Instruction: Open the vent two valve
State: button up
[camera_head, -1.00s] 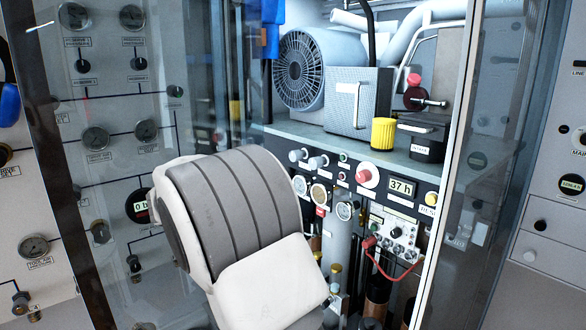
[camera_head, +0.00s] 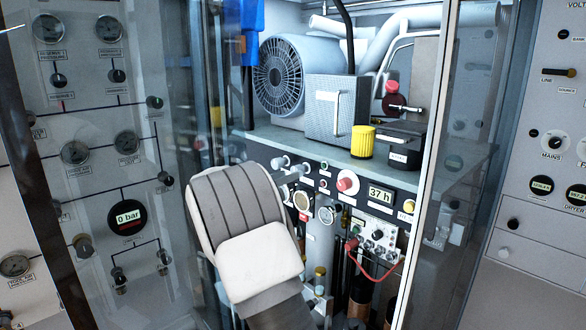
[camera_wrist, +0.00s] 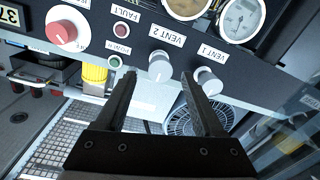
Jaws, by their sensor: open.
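The vent two valve is a light grey knob (camera_wrist: 160,66) under the label VENT 2 in the wrist view. My gripper (camera_wrist: 159,77) is open, with its two dark fingertips apart. The knob shows between the fingertips in the picture; I cannot tell how far ahead of them it is, and no grip on it shows. The similar VENT 1 knob (camera_wrist: 208,82) lies just right of the right finger. In the head view the vent two knob (camera_head: 300,169) is small, above my arm.
A red-centred knob (camera_wrist: 64,30) and small FAULT and POWER lamps sit left of the valve in the wrist view. Gauges (camera_wrist: 240,18) adjoin the knobs. In the head view, a shelf (camera_head: 330,150) holds a fan, grey box and yellow knob. Glass panels flank the opening.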

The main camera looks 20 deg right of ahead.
jog(key=shift+p+x, duration=0.3)
jog(key=shift+x, duration=1.25)
jog(key=shift+c, duration=0.2)
grip_shut()
